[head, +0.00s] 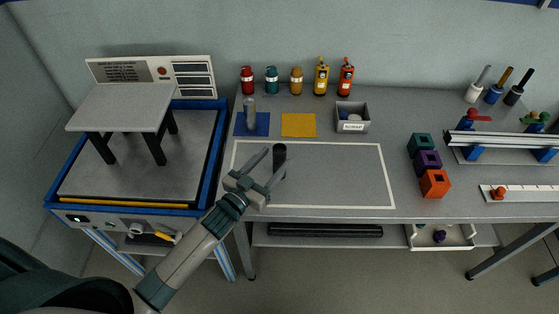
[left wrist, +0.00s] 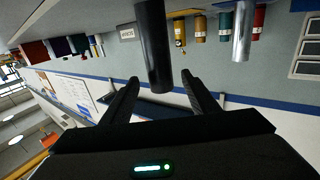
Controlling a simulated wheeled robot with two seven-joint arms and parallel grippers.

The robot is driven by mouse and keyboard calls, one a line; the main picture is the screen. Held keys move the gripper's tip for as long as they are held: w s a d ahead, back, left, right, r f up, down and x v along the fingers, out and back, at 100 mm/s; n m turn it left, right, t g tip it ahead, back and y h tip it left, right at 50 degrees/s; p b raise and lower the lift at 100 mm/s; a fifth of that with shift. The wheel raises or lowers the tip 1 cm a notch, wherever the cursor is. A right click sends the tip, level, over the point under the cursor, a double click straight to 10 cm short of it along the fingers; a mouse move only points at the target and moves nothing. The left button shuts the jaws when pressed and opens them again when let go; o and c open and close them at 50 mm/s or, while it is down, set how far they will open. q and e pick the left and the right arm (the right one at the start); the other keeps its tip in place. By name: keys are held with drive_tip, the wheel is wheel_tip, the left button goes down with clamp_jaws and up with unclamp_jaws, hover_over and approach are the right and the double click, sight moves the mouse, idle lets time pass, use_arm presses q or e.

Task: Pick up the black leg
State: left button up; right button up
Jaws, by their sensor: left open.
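The black leg (head: 279,154) is a dark cylinder standing upright on the bench, inside the pale outlined rectangle. My left gripper (head: 275,160) reaches in from the left, with its spread fingers at the leg. In the left wrist view the black leg (left wrist: 153,45) shows between the two open fingers (left wrist: 160,77), with space visible beside it. I cannot tell whether a finger touches it. A silver leg (head: 250,115) stands on the blue mat; it also shows in the left wrist view (left wrist: 242,38). My right gripper is not in view.
A small grey chair-like piece (head: 125,107) stands on the blue-edged machine (head: 213,160) at left. A yellow mat (head: 298,125), a grey bin (head: 353,118) and several bottles stand behind the leg. Colored blocks (head: 428,160) are at right. The outlined area's right side is clear.

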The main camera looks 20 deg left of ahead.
use_arm(q)
drive_tip(key=shift+p+x, duration=0.65)
drive_tip(key=shift+x, duration=1.35)
drive_tip(key=shift+a, duration=0.1)
drive_tip(key=c, duration=1.3)
